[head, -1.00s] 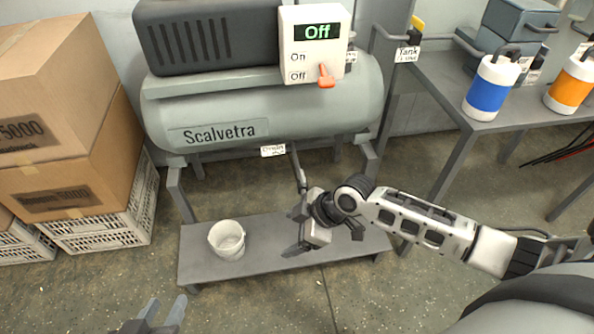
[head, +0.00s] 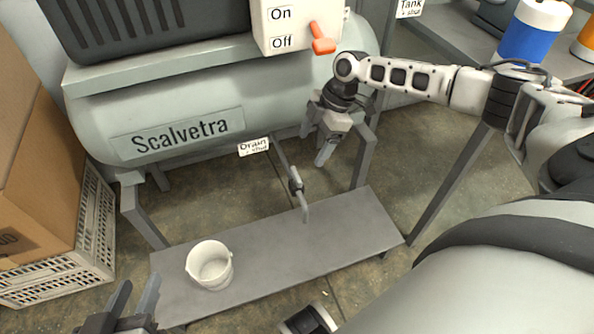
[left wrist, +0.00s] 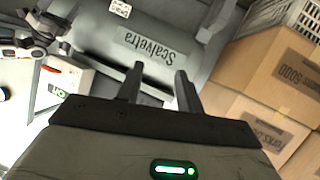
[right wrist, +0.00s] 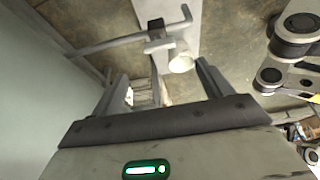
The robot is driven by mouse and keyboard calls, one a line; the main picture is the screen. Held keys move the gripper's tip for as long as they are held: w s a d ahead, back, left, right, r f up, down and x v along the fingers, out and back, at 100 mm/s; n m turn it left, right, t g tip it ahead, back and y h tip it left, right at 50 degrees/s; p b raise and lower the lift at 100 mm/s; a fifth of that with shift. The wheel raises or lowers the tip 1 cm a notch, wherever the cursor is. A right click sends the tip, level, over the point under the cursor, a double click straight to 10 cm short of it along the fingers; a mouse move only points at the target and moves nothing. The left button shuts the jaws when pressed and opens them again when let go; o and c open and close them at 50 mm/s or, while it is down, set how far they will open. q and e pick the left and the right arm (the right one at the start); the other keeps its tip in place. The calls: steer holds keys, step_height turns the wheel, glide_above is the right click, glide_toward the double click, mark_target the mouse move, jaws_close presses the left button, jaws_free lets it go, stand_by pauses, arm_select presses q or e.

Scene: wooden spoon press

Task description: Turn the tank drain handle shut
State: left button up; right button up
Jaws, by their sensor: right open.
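The tank (head: 165,115) is a grey-green cylinder with a "Drain shut" label (head: 253,147) under it. The handle also shows in the right wrist view (right wrist: 155,24), past the fingertips. My right gripper (head: 316,142) is open and empty, up and to the right of the valve, apart from it. My left gripper (head: 135,290) is open and empty at the lower left; its fingers show in the left wrist view (left wrist: 160,70).
A white bucket (head: 210,266) stands on the low grey shelf (head: 340,235) under the tank. Cardboard boxes (head: 30,170) on a white crate (head: 90,235) stand at the left. A switch box (head: 290,28) with an orange lever is above. A table with jugs (head: 522,35) is at right.

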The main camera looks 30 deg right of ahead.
mark_target(297, 174)
steer(key=b+x, duration=0.2)
steer(key=x, duration=0.7)
steer(key=shift+f+b, duration=0.15)
steer(key=shift+b, duration=0.15)
steer(key=shift+a+f, duration=0.15)
steer(key=shift+f, duration=0.1)
arm_select(q)
steer(key=shift+w+d+r+n+t+h, duration=0.15)
steer(key=shift+d+r+t+h, duration=0.1)
steer(key=shift+r+t, duration=0.15)
steer(key=shift+d+r+n+t+h, duration=0.2)
steer(key=shift+r+t+h, duration=0.1)
steer(key=shift+r, duration=0.2)
arm_select(e)
steer(key=shift+c, duration=0.4)
steer(key=c, duration=0.9)
